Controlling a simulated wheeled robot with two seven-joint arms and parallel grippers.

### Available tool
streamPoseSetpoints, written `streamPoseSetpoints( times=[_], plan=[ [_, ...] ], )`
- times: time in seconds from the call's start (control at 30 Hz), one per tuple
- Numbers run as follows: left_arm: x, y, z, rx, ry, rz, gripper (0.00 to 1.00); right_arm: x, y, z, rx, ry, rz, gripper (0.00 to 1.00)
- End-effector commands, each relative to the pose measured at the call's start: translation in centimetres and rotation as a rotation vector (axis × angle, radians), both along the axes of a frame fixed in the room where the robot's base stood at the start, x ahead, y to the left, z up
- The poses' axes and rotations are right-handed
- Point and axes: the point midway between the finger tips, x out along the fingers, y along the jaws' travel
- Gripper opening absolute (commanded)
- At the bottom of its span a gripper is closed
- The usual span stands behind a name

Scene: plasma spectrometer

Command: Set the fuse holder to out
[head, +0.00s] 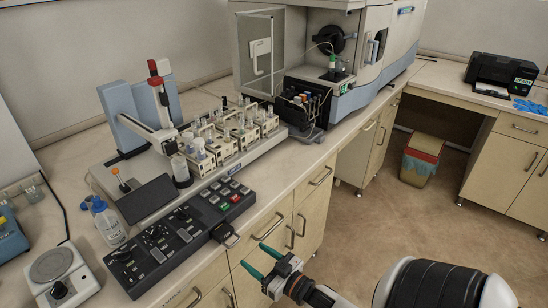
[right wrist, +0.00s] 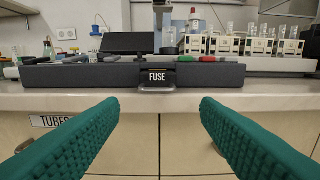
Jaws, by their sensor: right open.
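The fuse holder (head: 224,232) is a small dark block with a metal handle at the front edge of the black control panel (head: 160,262). In the head view it juts out from the panel's front side. In the right wrist view the fuse holder (right wrist: 157,77) faces me, labelled FUSE, with its handle just below the label. My right gripper (head: 255,260) has green fingers, open and empty, in front of the bench and apart from the handle. In the right wrist view the fingers (right wrist: 159,110) stand wide on either side of the handle. My left gripper is not in view.
The panel carries several knobs and buttons. The bench's front edge (right wrist: 60,101) runs just below the fuse holder, with drawers and handles beneath. Sample racks (head: 235,140), a bottle (head: 108,222) and the spectrometer (head: 335,50) stand behind.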

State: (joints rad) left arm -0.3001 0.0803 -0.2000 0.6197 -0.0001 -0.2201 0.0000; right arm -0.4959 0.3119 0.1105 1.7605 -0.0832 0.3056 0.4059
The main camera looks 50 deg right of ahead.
Motion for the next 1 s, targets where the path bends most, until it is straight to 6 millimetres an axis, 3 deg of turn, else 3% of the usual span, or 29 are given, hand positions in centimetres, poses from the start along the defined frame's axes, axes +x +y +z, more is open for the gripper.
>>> streamPoseSetpoints(
  times=[0.1,0.33,1.0],
  plan=[
    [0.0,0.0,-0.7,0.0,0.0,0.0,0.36,-2.5,-0.2,-0.3,0.0,0.003,-0.001,0.57],
    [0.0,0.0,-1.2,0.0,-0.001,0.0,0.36,-5.5,-0.5,-0.1,0.001,0.001,-0.002,0.57],
    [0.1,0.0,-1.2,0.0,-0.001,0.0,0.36,-6.0,-0.6,0.0,0.0,0.0,-0.002,0.57]
  ],
)
